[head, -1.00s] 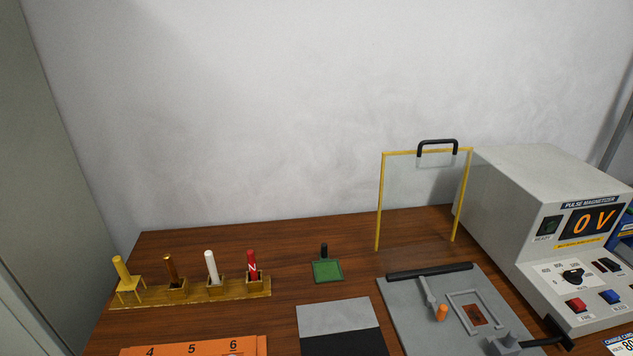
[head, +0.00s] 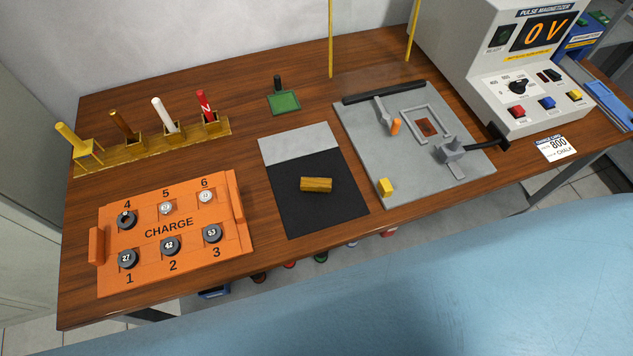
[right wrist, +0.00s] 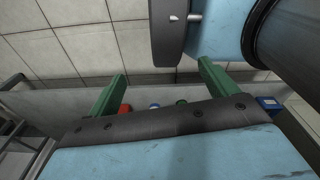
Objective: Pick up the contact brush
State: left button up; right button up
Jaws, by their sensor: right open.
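No item in view is labelled as the contact brush. My left gripper is in neither view.
An orange charge tray (head: 243,238) with numbered discs is at front left. A grey fixture plate (head: 365,125) and pulse magnetizer (head: 455,65) stand right.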

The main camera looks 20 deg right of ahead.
aim_at(319, 185)
jog(key=z, duration=1)
jog(key=k, duration=1.15)
jog(key=u, duration=0.8)
jog(key=i, duration=0.95)
